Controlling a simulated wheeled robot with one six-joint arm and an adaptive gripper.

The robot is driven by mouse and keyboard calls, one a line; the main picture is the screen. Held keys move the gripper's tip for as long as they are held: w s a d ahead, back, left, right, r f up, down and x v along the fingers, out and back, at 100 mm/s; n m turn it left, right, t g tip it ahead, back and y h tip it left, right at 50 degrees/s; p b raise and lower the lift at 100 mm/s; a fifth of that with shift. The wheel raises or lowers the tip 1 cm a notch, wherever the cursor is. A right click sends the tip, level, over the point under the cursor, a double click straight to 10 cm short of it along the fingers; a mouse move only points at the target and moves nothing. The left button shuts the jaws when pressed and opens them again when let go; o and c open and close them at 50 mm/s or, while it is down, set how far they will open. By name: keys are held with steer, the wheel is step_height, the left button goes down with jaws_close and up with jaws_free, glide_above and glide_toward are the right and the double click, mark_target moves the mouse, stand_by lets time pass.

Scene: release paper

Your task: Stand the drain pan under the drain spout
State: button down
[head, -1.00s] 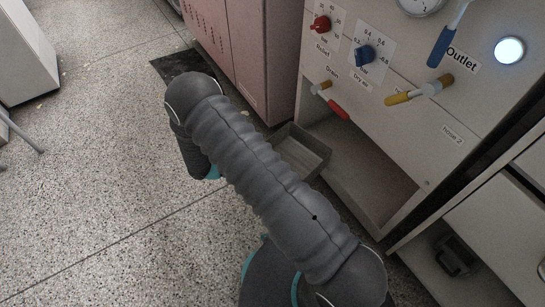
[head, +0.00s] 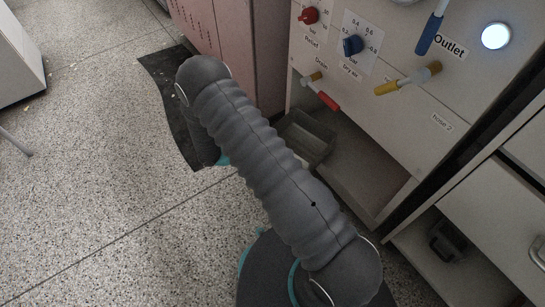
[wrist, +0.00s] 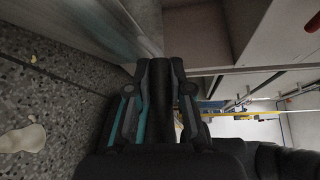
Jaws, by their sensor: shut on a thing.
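The drain pan (head: 312,137) is a grey open tray in the head view, at the left end of the cabinet's low opening. It appears below the drain spout (head: 311,77), which has a red handle (head: 329,101). My arm hides part of the pan's near left side, and I cannot tell whether its bottom touches anything. My gripper (wrist: 164,75) shows in the wrist view with its fingers closed on the pan beside grey walls. In the head view the fingertips are hidden behind my arm.
A pink cabinet (head: 228,45) stands left of the panel. A dark mat (head: 165,85) lies on the speckled floor. A yellow-handled hose valve (head: 408,79) and a blue outlet handle (head: 430,32) stick out of the panel. The floor at left is largely clear.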

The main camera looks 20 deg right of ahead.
steer(key=shift+w+d+b, duration=0.45)
steer(key=shift+w+d, duration=0.65)
steer(key=shift+d, duration=1.85)
steer(key=shift+w+d+b, duration=0.45)
steer(key=shift+w+d, duration=0.6)
steer(key=shift+d, duration=1.95)
steer(key=shift+w+d+b, duration=0.45)
steer(key=shift+w+d, duration=0.65)
steer(key=shift+d, duration=1.85)
steer(key=shift+f+b, duration=0.3)
steer(key=shift+f, duration=0.4)
steer(key=c, duration=1)
jaws_free()
steer(key=shift+a+f, duration=0.1)
steer(key=shift+f, duration=0.1)
steer(key=v, duration=1.2)
steer(key=shift+r, duration=0.15)
